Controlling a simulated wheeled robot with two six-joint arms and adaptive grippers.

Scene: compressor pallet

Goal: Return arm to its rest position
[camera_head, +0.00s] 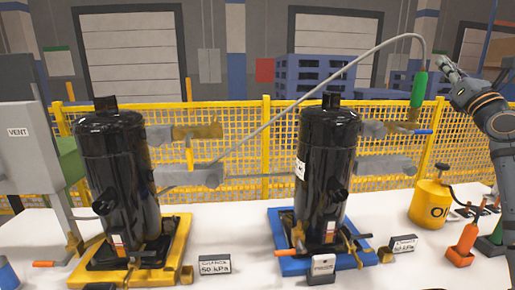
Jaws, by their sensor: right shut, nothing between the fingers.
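My right arm comes in along the right edge. Its gripper (443,64) is raised at the upper right, shut and empty, pointing up and left. It is just right of a green handle (419,89) that hangs from the end of a long grey hose; a small gap seems to lie between them. My left gripper does not show.
Two black compressors stand upright, one on a yellow pallet (178,252) at left, one on a blue pallet (290,264) at centre. A yellow oil can (428,203) and an orange bottle (463,243) stand at right. A grey VENT box (22,146) is at left. Yellow fencing (258,140) runs behind.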

